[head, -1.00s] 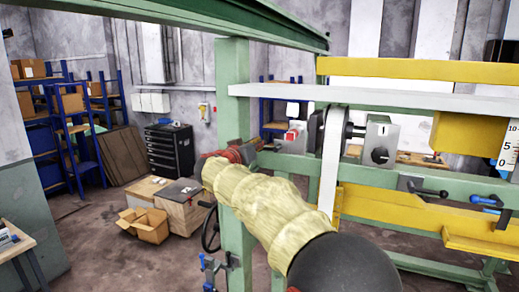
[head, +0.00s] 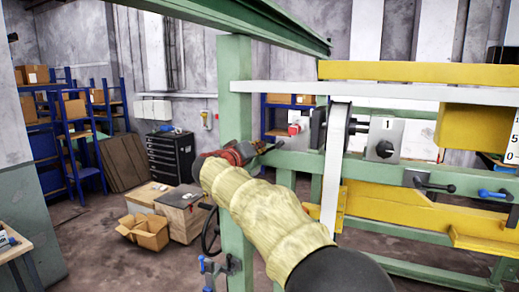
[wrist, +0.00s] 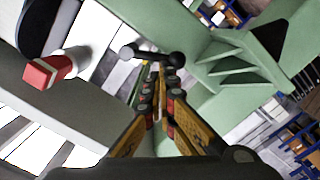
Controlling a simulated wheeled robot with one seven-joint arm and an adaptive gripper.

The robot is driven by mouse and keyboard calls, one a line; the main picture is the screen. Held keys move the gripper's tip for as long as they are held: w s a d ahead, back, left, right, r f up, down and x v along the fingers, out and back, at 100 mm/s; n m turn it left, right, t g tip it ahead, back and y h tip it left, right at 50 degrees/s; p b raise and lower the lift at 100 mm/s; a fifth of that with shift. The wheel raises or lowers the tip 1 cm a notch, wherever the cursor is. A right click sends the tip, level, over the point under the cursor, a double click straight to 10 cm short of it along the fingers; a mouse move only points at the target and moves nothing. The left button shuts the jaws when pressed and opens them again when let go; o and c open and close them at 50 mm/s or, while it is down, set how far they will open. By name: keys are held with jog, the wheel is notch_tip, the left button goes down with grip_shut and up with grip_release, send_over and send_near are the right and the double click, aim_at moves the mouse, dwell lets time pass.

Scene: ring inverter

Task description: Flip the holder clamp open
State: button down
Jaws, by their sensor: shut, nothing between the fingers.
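A clamp with a black bar handle (wrist: 153,55) shows in the wrist view, just beyond my fingertips. It looks like the holder clamp, and its base is partly hidden by my fingers. In the head view a small dark lever (head: 268,147) sits by the green post at the end of my arm. My gripper (wrist: 158,72) is shut and empty, its fingertips side by side close to the black handle. I cannot tell whether they touch it. In the head view my yellow-sleeved arm reaches the post and hides most of the gripper.
A green post (head: 235,85) stands beside my arm, with a green rail running right. A red-tipped part (wrist: 48,71) is left of my fingers in the wrist view. Other clamps, black-handled (head: 430,181) and blue-handled (head: 495,195), lie farther right.

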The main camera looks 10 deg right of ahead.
jog(key=shift+d+f+n+b, duration=0.1)
jog(key=shift+f+n+b, duration=0.35)
jog(key=shift+n+b, duration=0.3)
jog(key=shift+f+n+b, duration=0.4)
jog(key=shift+n+b, duration=0.15)
jog(key=shift+n, duration=0.4)
jog(key=shift+s+d+f+n+b, duration=0.2)
jog(key=shift+f+n+b, duration=0.3)
jog(key=shift+n, duration=0.4)
jog(key=shift+s+d+f+n+b, duration=0.15)
jog(key=shift+f+n+b, duration=0.1)
jog(key=shift+n+b, duration=0.5)
dwell(1.5)
jog(key=shift+r, duration=0.1)
